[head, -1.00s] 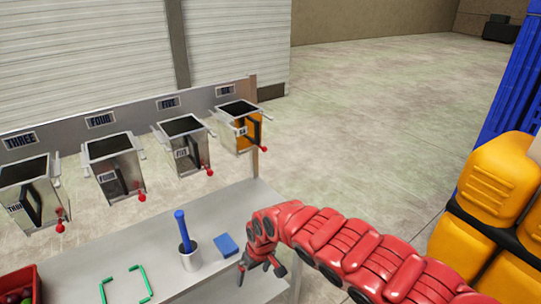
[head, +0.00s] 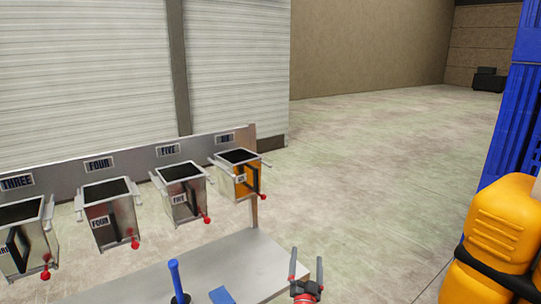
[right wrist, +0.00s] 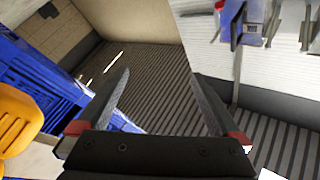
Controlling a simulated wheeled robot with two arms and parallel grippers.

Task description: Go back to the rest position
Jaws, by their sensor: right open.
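My right gripper (head: 306,268) shows at the bottom of the head view, to the right of the table's end, with its two fingers apart and pointing up. In the right wrist view its fingers (right wrist: 160,105) are spread with nothing between them. Most of my right arm is out of the head view. My left gripper is not in view.
A grey table (head: 225,262) holds a blue-handled tool (head: 176,278) and a blue block (head: 221,295). Several metal bins, one being the orange-fronted bin (head: 240,178), hang along a rail behind it. Open floor lies between.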

